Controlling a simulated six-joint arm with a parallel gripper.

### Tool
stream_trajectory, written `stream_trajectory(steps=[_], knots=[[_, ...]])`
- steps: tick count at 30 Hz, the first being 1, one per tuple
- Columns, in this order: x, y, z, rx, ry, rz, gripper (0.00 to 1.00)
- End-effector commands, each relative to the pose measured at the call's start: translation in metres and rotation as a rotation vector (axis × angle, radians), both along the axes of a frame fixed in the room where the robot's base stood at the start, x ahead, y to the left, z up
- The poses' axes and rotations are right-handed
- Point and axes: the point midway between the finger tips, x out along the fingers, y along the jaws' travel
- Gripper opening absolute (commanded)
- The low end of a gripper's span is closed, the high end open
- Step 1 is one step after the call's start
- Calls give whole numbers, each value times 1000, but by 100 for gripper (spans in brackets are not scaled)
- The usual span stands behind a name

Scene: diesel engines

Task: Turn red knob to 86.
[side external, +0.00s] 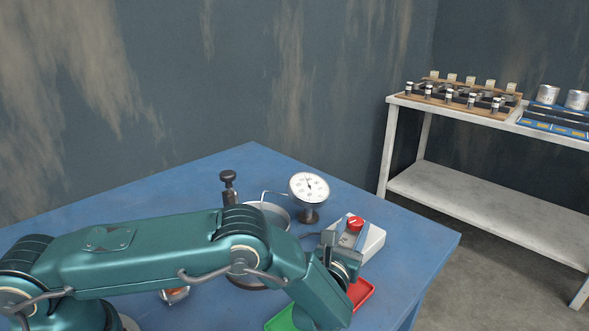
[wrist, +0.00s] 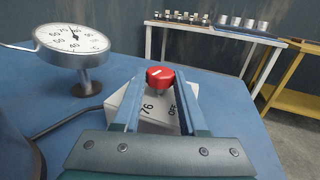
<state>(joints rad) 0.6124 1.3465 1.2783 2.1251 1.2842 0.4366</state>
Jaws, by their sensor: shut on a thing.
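The red knob (side external: 355,223) sits on top of a white control box (side external: 372,243) near the right side of the blue table. In the wrist view the knob (wrist: 160,76) has a white mark on top, and the box (wrist: 150,112) shows "76" and "OFF" on its face. My gripper (wrist: 158,80) is shut on the knob, one finger on each side. A round white dial gauge (side external: 309,187) stands behind the box. In the wrist view the gauge (wrist: 74,38) has a dark needle pointing up, near the 70s; the exact reading is too small to tell.
A metal pot (side external: 272,214) stands left of the gauge, partly hidden by my arm. A red tray (side external: 361,292) and a green tray (side external: 281,320) lie in front. A dark cable (wrist: 68,122) runs to the box. A white shelf table (side external: 480,200) with parts stands behind.

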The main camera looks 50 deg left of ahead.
Motion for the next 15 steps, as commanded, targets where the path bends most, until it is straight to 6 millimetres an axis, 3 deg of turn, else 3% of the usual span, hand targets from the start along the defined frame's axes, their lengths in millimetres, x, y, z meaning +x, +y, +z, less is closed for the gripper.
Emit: stream_trajectory(steps=[15], knots=[[0, 6, 2, -3, -2, -261, 0]])
